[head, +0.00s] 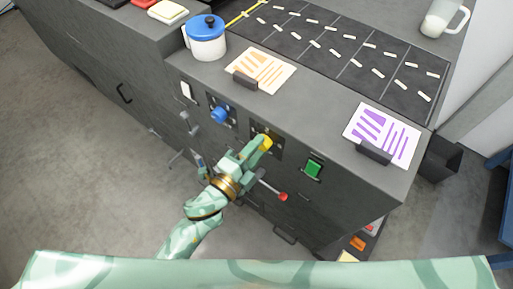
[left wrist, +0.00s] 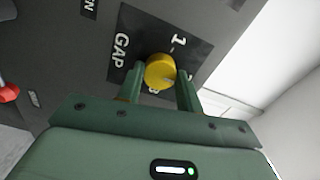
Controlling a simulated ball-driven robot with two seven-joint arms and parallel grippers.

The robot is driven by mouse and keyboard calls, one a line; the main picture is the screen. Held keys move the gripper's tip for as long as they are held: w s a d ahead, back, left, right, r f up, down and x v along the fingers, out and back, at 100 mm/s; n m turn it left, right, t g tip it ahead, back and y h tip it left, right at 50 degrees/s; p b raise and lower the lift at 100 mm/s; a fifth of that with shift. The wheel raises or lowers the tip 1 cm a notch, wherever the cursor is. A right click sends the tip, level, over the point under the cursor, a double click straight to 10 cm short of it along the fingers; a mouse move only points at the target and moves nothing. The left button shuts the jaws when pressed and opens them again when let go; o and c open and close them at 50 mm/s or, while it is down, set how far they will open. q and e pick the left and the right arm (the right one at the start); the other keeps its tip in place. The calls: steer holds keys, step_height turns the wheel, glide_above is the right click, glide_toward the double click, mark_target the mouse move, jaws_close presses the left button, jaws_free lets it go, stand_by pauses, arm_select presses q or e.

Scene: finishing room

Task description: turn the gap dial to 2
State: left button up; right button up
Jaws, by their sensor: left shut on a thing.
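The gap dial is a yellow round knob (head: 266,142) on the dark front of the machine. The left wrist view shows the yellow knob (left wrist: 160,70) on a black plate (left wrist: 128,22) marked "GAP" and "1"; another mark below the knob is partly hidden. My left gripper (head: 262,146) reaches the knob from the front, and its two green fingers are shut on the knob's sides in the left wrist view (left wrist: 160,85). Which mark the dial points to I cannot tell. My right gripper is not in view.
A blue knob (head: 219,115) sits left of the dial and a green switch (head: 313,168) right of it. A red-tipped lever (head: 283,196) sticks out below. On top are a blue-lidded pot (head: 206,40) and cards in holders (head: 385,135). Floor at left is clear.

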arm_select(q)
steer(key=shift+f, duration=0.15)
steer(key=o, duration=1)
steer(key=shift+s+a, duration=0.1)
steer(key=v, duration=1.6)
steer(key=shift+s, duration=0.1)
